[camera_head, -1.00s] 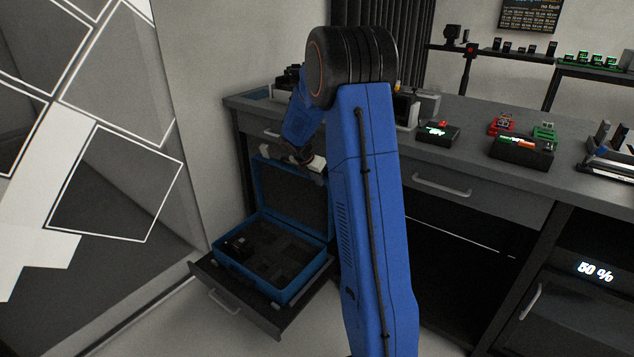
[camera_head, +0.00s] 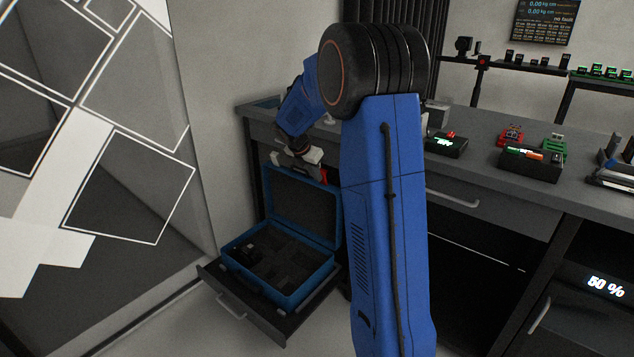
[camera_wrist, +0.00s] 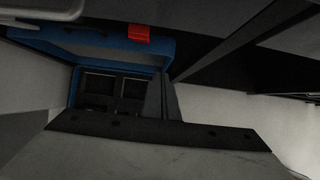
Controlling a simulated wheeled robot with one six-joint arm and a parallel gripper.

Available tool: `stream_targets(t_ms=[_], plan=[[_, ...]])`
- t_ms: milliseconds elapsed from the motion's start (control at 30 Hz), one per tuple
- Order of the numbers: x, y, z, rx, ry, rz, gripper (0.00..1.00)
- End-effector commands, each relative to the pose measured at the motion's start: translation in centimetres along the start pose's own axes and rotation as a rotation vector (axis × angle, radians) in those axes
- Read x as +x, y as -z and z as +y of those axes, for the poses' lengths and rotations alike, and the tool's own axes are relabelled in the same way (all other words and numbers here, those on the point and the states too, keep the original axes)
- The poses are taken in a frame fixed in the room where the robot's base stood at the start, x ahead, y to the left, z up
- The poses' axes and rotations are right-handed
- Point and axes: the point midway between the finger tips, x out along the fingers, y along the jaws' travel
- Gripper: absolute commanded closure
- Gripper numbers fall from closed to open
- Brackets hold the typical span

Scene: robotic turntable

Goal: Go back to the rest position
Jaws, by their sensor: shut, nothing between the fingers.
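My gripper (camera_head: 310,157) is small in the head view. It hangs from my blue arm just above the raised lid of a blue case (camera_head: 232,262). In the wrist view its dark fingers (camera_wrist: 162,84) are together with nothing between them. The open case also shows beyond them in the wrist view (camera_wrist: 70,45), with dark foam compartments. A red part (camera_wrist: 136,33) sits at the case's edge there. In the head view the fingertips are too small to make out.
The case lies in a pulled-out drawer (camera_head: 236,308) under a grey worktop (camera_head: 470,150). A red device (camera_head: 511,134) and a green one (camera_head: 554,144) stand on the worktop. A patterned wall panel (camera_head: 130,185) is at the left. My arm hides part of the bench.

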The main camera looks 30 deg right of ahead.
Motion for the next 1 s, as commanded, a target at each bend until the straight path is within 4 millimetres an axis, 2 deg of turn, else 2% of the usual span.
stream_targets(t_ms=[367,467,567,800,1000], plan=[[-1.3,0.1,-0.4,0.027,-0.006,0.003,1.0],[-3.1,0.9,-1.4,0.102,-0.019,0.014,1.0],[-5.7,2.4,-2.9,0.217,-0.037,0.034,1.0],[-11.8,6.5,-7.5,0.533,-0.071,0.103,1.0],[-16.0,10.3,-11.6,0.79,-0.087,0.175,1.0]])
